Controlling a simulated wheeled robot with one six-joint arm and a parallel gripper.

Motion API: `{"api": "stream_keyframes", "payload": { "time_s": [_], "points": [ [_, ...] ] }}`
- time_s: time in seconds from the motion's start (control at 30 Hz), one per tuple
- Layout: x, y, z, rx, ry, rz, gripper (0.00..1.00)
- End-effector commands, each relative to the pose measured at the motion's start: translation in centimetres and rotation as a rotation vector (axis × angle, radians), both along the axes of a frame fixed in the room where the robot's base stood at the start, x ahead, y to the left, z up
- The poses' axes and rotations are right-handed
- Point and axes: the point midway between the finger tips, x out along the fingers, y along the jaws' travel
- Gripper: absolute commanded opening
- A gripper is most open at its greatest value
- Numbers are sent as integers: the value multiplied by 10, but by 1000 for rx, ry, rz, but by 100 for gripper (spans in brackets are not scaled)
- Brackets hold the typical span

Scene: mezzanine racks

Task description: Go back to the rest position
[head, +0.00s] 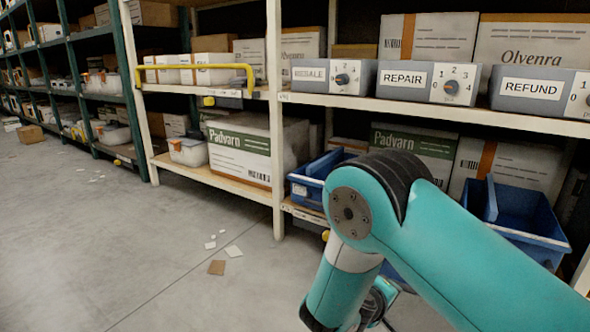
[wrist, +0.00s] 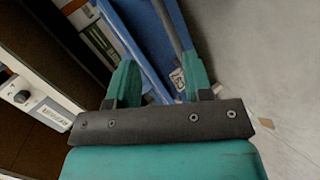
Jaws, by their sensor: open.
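My gripper (wrist: 160,75) shows in the wrist view with its two teal fingers apart and nothing held between them. Beyond the fingers is a blue bin (wrist: 145,35), with part of a label near the right finger. In the head view my teal arm reaches in from the lower right and bends down in front of the rack. The gripper's fingers are hidden there behind the arm. A blue bin (head: 302,188) stands on the low shelf to the left of my arm, partly covered by it. Another blue bin (head: 530,215) stands to the right.
Grey control boxes labelled RESALE (head: 311,75), REPAIR (head: 404,79) and REFUND (head: 530,88) sit on the shelf above. A yellow rail (head: 250,75) juts out at the left bay. The floor (head: 110,240) is open at left, with paper scraps and a brown card (head: 217,267).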

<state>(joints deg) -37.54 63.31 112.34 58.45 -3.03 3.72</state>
Motion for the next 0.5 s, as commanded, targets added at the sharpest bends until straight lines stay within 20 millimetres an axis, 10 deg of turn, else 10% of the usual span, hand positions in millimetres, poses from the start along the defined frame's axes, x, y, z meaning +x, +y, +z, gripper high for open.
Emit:
{"api": "stream_keyframes", "payload": {
  "time_s": [0.5],
  "points": [
    [-137,42,201,837,467,-138,46]
  ]
}}
